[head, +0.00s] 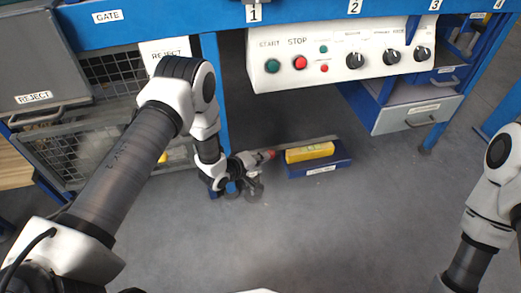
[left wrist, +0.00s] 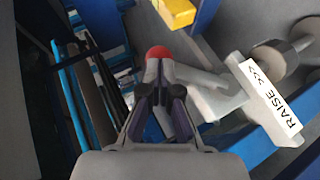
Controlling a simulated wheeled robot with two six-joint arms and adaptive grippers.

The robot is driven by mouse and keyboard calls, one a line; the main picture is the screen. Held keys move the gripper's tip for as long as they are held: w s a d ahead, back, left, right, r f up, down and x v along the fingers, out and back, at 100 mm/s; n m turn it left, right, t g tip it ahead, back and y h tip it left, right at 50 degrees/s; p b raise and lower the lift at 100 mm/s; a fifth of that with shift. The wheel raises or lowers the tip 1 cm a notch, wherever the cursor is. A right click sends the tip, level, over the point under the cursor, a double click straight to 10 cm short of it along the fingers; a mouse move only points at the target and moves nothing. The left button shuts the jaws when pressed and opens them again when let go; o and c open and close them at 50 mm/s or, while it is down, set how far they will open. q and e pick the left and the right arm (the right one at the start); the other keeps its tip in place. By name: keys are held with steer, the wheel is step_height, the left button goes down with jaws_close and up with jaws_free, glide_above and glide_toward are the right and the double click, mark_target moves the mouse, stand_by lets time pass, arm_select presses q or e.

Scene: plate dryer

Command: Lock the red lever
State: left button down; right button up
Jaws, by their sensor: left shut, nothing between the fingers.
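The red lever knob (head: 270,154) sits low beside the blue table leg in the head view. My left gripper (head: 258,158) reaches down to it from the left, with its fingertips at or very near the knob. In the left wrist view the round red knob (left wrist: 159,52) lies just beyond the tips of my left gripper (left wrist: 159,88). The fingers are shut with nothing between them. I cannot tell whether they touch the knob. A pale bar runs right from near the knob, beside a white plate marked RAISE (left wrist: 265,97). My right gripper is out of view.
A blue tray (head: 338,160) with a yellow block (head: 309,152) lies on the floor just right of the knob. A white control panel (head: 340,55) overhangs behind. A wire-mesh reject bin (head: 65,160) stands left. The grey floor in front is clear.

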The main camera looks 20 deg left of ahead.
arm_select(q)
steer(key=shift+w+d+f+m+g+y+p, duration=0.25)
steer(key=shift+w+d+f+g+y+p, duration=0.2)
steer(key=shift+d+f+g+y, duration=0.2)
steer(key=shift+w+d+f+m+g+y+p, duration=0.35)
steer(key=shift+d+f+g+y+p, duration=0.2)
steer(key=shift+f, duration=0.15)
steer(key=shift+w+d+f+m+g+y+p, duration=0.2)
steer(key=shift+w+d+f+g+y+p, duration=0.25)
steer(key=shift+d+f+g+y, duration=0.2)
